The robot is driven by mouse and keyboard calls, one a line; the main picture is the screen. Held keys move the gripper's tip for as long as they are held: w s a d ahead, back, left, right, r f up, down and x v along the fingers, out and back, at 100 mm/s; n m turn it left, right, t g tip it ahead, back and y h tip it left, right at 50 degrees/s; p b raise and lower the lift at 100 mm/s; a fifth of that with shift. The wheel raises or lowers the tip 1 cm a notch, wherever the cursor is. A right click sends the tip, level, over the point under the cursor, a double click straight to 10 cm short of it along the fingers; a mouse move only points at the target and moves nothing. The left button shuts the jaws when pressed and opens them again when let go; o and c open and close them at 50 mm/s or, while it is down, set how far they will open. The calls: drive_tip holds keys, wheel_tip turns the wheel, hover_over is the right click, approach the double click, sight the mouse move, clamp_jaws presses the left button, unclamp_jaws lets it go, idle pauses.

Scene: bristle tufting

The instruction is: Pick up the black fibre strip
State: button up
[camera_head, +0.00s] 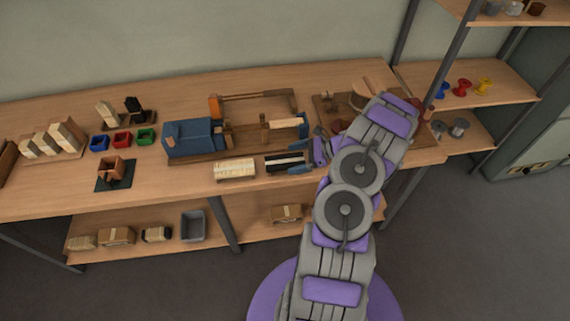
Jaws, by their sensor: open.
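A black fibre strip (285,158) with a pale band along it lies near the front edge of the wooden workbench, right of a cream fibre bundle (234,169). My gripper (306,157) is open at the right end of the strip. One blue finger shows by the strip's right end; the other is hard to make out. I cannot tell whether a finger touches the strip. My arm hides the bench to the right of it.
A blue machine (192,138) on a wooden base stands just behind the bundles. Blue, red (122,139) and green cups, a small brown block holder (111,168) and cream blocks (54,140) stand to the left. Shelves (482,88) with spools stand at the right.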

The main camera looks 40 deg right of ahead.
drive_tip(key=shift+x, duration=0.85)
drive_tip(key=c, duration=1.1)
